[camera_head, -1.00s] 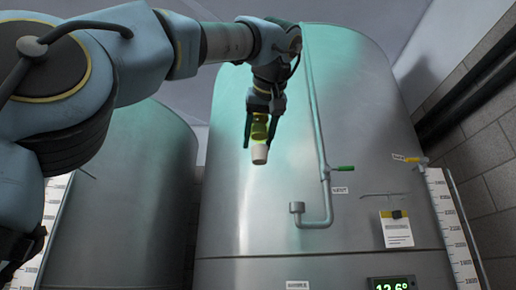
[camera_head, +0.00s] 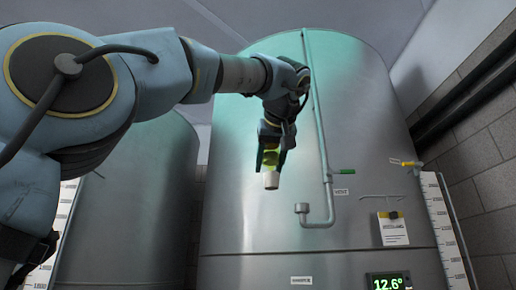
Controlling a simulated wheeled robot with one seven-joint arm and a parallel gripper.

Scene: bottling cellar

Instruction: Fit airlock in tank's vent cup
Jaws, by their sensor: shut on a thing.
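My gripper (camera_head: 271,160) is shut on the airlock (camera_head: 271,181), a yellow-green body with a pale, cork-like lower end. The airlock hangs roughly upright in front of the large steel tank (camera_head: 238,215). The vent cup (camera_head: 301,208) is a small grey cup at the upturned end of the bent pipe on the tank's front. It lies to the right of and below the airlock in the picture, clearly apart from it. The inside of the cup is not visible. My fingers hide part of the airlock's upper body.
The vent pipe (camera_head: 320,130) runs down the tank, with a green-handled valve (camera_head: 345,171) beside it. A yellow-handled tap (camera_head: 408,163), a clipboard note (camera_head: 393,230) and a lit display (camera_head: 387,283) are at right. A second tank (camera_head: 130,200) stands left.

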